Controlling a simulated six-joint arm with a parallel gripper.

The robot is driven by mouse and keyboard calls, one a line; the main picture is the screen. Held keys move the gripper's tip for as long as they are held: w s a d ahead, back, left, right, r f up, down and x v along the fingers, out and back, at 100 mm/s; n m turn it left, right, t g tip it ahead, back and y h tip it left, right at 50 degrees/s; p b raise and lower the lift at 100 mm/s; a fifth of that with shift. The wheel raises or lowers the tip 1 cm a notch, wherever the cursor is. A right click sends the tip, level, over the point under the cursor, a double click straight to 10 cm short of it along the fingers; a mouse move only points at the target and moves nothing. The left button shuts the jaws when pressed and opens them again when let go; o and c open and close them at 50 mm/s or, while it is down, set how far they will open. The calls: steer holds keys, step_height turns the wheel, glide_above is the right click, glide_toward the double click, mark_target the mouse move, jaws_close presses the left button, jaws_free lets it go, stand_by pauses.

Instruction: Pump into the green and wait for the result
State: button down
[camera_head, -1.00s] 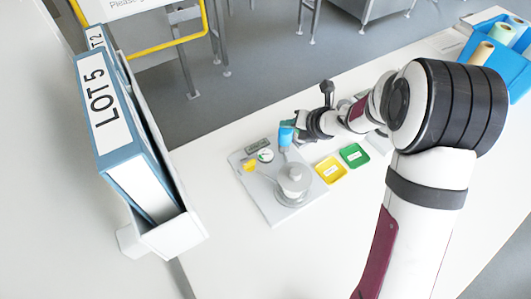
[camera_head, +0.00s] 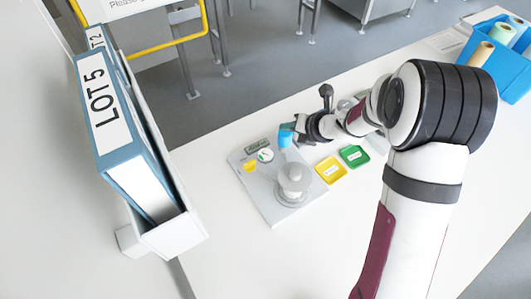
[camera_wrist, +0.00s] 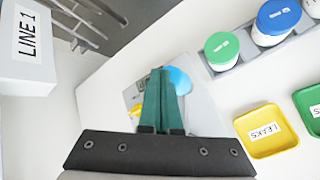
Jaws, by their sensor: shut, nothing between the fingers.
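A light test stand (camera_head: 262,200) lies on the white table with a small display (camera_head: 256,146), a round gauge dial (camera_head: 265,155) and a yellow part (camera_head: 250,166). The dial's needle and coloured zones are too small to read. A clear dome-like vessel (camera_head: 293,178) stands on the stand's front. A blue pump top (camera_head: 285,139) is at the stand's far corner and also shows in the wrist view (camera_wrist: 180,80). My gripper (camera_wrist: 160,72), with teal fingers, is shut and empty, its tips over or against the blue top; contact is unclear.
Jars with green (camera_wrist: 221,48) and blue lids (camera_wrist: 278,16) stand in a grey rack. A LOT 5 binder (camera_head: 110,110) is at left, a blue crate (camera_head: 515,75) at right.

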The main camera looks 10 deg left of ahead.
steer(key=shift+f, duration=0.45)
stand_by(0.3)
steer(key=shift+r, duration=1.6)
steer(key=shift+r, duration=3)
glide_above(288, 135)
step_height(288, 135, down, 6)
steer(key=shift+f, duration=0.1)
stand_by(1.7)
